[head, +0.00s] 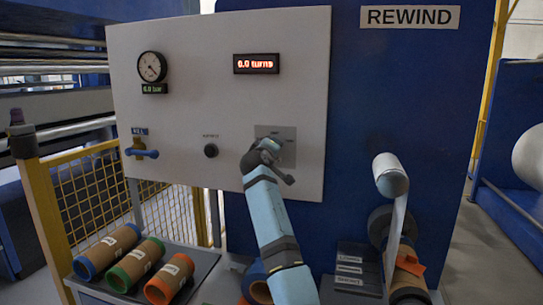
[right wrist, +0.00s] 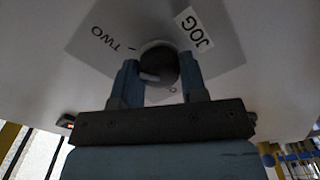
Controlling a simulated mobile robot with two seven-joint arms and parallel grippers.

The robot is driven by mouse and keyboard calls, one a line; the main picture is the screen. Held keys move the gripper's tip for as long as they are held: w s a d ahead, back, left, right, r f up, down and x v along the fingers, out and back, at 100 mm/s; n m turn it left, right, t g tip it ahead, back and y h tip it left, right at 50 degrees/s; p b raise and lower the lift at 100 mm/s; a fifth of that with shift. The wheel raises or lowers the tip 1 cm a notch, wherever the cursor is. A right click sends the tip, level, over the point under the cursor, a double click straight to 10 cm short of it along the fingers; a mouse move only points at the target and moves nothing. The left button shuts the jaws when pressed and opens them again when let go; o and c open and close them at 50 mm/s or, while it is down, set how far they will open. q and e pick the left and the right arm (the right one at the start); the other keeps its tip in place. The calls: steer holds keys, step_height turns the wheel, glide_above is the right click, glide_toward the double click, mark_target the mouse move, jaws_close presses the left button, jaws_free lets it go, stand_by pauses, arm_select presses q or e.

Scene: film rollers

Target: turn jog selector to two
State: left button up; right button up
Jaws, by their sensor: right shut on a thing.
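The jog selector is a dark round knob (right wrist: 160,62) on a grey plate (right wrist: 215,45) in the right wrist view. A white JOG label and the word TWO with a small tick lie beside it. A pale mark shows on the knob's lower left side, turned away from the TWO tick. My right gripper (right wrist: 158,82) has one finger on each side of the knob and is shut on it. In the head view my right gripper (head: 266,152) covers the knob in front of the grey plate (head: 287,134). My left gripper is not in view.
The white panel also carries a gauge (head: 152,67), a red turns display (head: 256,64), a black knob (head: 211,151) and a blue valve lever (head: 146,154). A film roller (head: 390,178) is at the right.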

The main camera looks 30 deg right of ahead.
steer(key=shift+f+m, duration=0.1)
steer(key=shift+m, duration=0.3)
steer(key=shift+b, duration=0.3)
steer(key=o, duration=0.9)
steer(key=v, duration=1.4)
steer(key=shift+d, duration=0.1)
